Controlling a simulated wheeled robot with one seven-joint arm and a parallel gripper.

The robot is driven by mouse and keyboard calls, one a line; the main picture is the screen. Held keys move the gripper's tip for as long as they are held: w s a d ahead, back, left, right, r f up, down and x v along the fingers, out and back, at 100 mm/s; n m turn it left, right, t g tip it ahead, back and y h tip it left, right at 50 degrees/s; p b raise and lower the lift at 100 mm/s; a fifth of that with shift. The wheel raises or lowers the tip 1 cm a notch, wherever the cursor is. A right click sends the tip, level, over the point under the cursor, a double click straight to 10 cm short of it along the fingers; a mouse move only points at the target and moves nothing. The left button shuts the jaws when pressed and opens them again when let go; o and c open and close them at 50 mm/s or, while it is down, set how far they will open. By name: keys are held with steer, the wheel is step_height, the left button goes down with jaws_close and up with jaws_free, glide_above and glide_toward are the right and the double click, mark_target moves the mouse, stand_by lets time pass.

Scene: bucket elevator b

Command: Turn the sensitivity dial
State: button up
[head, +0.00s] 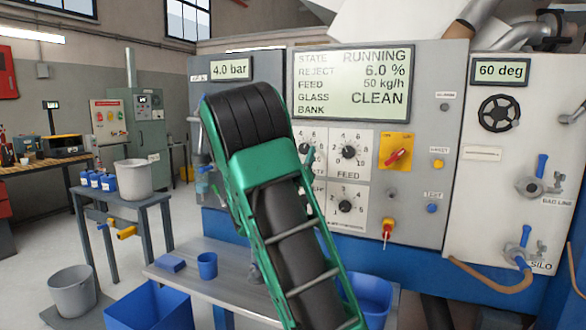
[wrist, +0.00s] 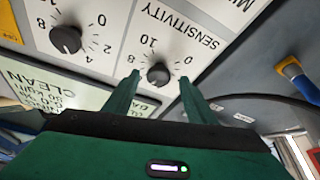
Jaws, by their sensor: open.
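The sensitivity dial (wrist: 158,74) is a small black knob on a white plate marked SENSITIVITY, shown turned over in the wrist view. My gripper (wrist: 159,80) is open, its two green fingers on either side of the knob in that view. I cannot tell whether they touch it or how far they stand from the panel. In the head view my green and black arm hides most of the dial; a dark bit of the knob (head: 304,148) shows at the arm's right edge, left of the FEED dial. My fingertips are mostly hidden there.
Close by are the FEED dial (head: 349,151), a lower dial (head: 345,206), a red switch on a yellow plate (head: 396,153) and the display (head: 352,85). A grey bench (head: 215,284) with a blue cup (head: 207,265) stands below.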

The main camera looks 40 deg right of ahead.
steer(key=v, duration=0.9)
steer(key=shift+a, duration=0.15)
steer(key=shift+f, duration=0.1)
